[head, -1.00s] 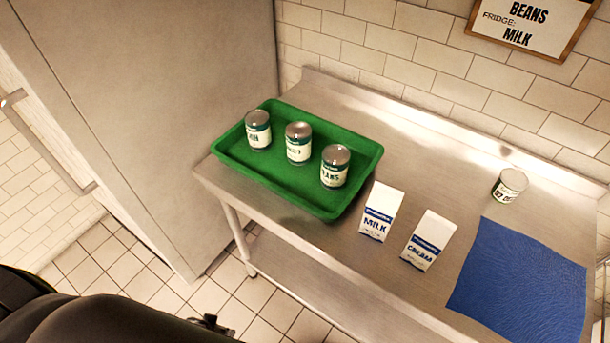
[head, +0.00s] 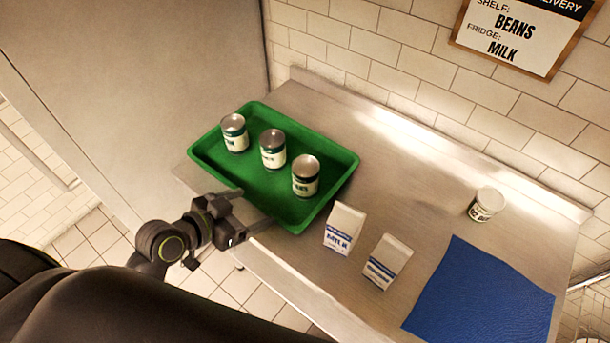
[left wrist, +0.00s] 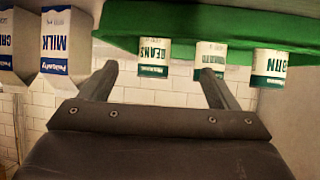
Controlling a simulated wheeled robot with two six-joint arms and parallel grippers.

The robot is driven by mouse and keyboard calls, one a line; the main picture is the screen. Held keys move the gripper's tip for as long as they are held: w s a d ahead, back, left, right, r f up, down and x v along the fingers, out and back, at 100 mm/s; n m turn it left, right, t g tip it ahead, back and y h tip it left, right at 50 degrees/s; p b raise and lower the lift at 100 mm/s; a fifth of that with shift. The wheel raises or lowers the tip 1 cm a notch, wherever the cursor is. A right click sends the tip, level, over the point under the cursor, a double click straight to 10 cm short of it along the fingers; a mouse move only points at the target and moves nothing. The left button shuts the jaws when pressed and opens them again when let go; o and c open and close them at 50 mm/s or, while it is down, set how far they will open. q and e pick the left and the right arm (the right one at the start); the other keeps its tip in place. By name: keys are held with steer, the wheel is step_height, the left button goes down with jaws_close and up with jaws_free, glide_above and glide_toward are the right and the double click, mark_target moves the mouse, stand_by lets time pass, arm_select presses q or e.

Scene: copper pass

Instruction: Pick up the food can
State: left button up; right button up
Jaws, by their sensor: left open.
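Three food cans with white and green labels stand upright in a row in the green tray (head: 205,160): a left can (head: 234,133), a middle can (head: 272,149) and a right can (head: 305,176). In the left wrist view, the right can reads BEANS (left wrist: 154,57). Another can (head: 487,205) stands alone at the back right of the steel table. My left gripper (head: 255,207) is open and empty at the tray's near edge. In the left wrist view its spread fingers (left wrist: 158,70) point towards the cans, with the BEANS can between them but farther off. My right gripper is out of view.
A milk carton (head: 343,228) and a second carton (head: 386,262) stand right of the tray on the steel table (head: 400,165). A blue mat (head: 482,295) lies at the right. A sign (head: 515,35) hangs on the tiled wall. The table's back middle is clear.

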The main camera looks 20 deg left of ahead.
mark_target(295, 180)
arm_select(q)
steer(key=shift+m+t+h, duration=0.3)
steer(key=shift+t+h, duration=0.2)
steer(key=r+x, duration=0.1)
steer(key=x, duration=0.3)
steer(key=p+x, duration=0.1)
steer(key=x, duration=0.2)
steer(key=w+r+p+x, duration=0.1)
steer(key=x, duration=0.3)
steer(key=shift+w+d+r, duration=0.2)
steer(key=shift+d, duration=0.25)
steer(key=shift+s+f+p+x, duration=0.15)
steer(key=shift+p+x, duration=0.1)
steer(key=shift+x, duration=0.75)
steer(key=shift+f+p+x, duration=0.2)
steer(key=shift+p+x, duration=0.05)
steer(key=shift+x, duration=0.7)
steer(key=shift+s+f+p+x, duration=0.15)
steer(key=shift+p+x, duration=0.1)
steer(key=shift+x, duration=0.75)
steer(key=shift+w, duration=0.1)
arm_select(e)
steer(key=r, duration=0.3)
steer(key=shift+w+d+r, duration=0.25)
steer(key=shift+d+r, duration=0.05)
